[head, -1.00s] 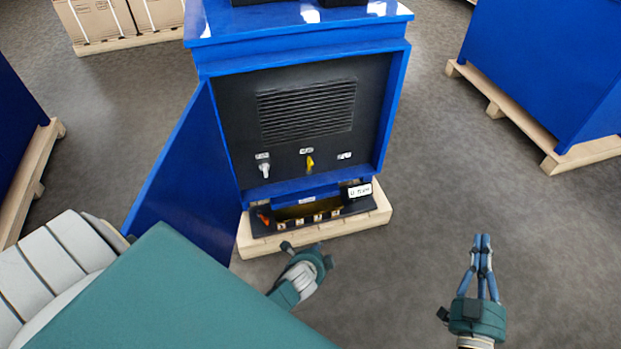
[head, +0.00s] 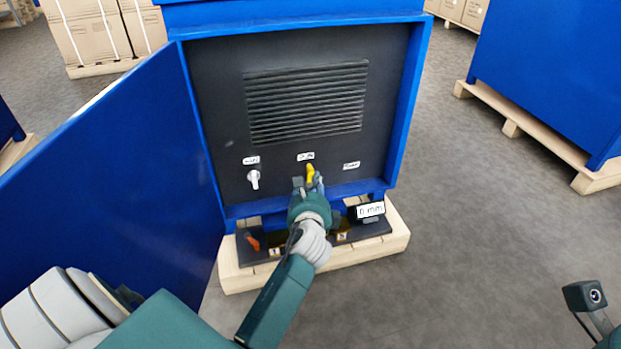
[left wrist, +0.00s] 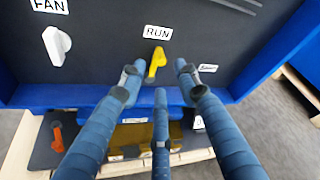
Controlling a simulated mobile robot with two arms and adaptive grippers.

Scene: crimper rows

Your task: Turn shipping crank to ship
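A yellow crank handle (head: 311,175) under a label reading RUN sits on the dark panel of the blue cabinet; it also shows in the left wrist view (left wrist: 156,61). A white handle (head: 254,179) under a FAN label is to its left. An orange handle (head: 252,242) is low on the black base plate, also in the left wrist view (left wrist: 57,138). No label reading ship is legible. My left gripper (head: 308,184) is open in front of the yellow handle, its fingers (left wrist: 158,80) spread around it without visible contact. My right gripper's fingers are out of view.
The cabinet door (head: 110,180) stands open on the left. A small display (head: 370,210) stands on the base plate (head: 375,228) at right. The cabinet rests on a wooden pallet (head: 390,246). Another blue cabinet (head: 545,75) is at right, with clear floor between.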

